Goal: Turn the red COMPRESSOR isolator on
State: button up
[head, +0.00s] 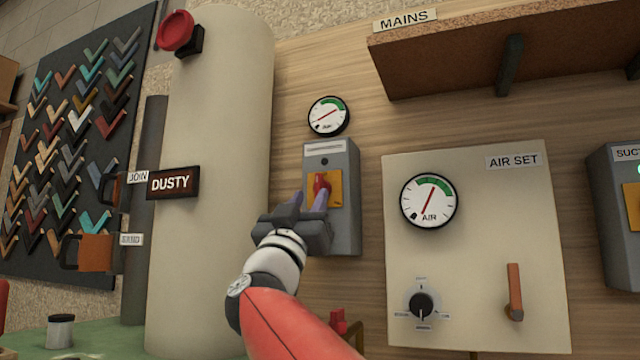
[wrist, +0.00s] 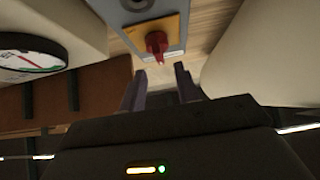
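The red isolator knob (head: 321,186) sits on a yellow plate (head: 336,189) on a grey box (head: 346,226) fixed to the wooden wall. The label strip on top of the box is too small to read. In the wrist view the red knob (wrist: 157,44) points down toward my gripper, between and beyond the fingertips. My gripper (head: 308,199) is in front of the box with its fingers apart, one on each side of the knob in the head view. In the wrist view the open fingers (wrist: 160,75) hold nothing, and I see no contact with the knob.
A round gauge (head: 329,116) is above the box. An AIR SET panel (head: 475,300) with gauge, dial and orange lever is to the right. A large cream cylinder (head: 215,110) with a DUSTY sign stands left. A shelf (head: 500,55) labelled MAINS juts out above right.

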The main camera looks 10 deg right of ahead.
aim_at(318, 185)
jog(key=p+x, duration=0.1)
jog(key=x, duration=0.4)
jog(key=shift+w+d+r+p, duration=0.1)
jog(key=shift+w+r+p, duration=0.05)
jog(key=shift+p, duration=0.2)
jog(key=c, duration=0.6)
jog(key=shift+m+g+h, duration=0.6)
jog(key=shift+m+h, duration=0.2)
jog(key=shift+m, duration=0.1)
jog(key=m+g+h, duration=0.2)
jog(key=m+g, duration=0.1)
jog(key=m, duration=0.1)
jog(key=m+g+h, duration=0.2)
jog(key=m+g, duration=0.1)
jog(key=m, duration=0.1)
jog(key=shift+m+g+h, duration=0.7)
jog(key=shift+m+g, duration=1)
jog(key=shift+m, duration=0.3)
jog(key=shift+m+g, duration=1)
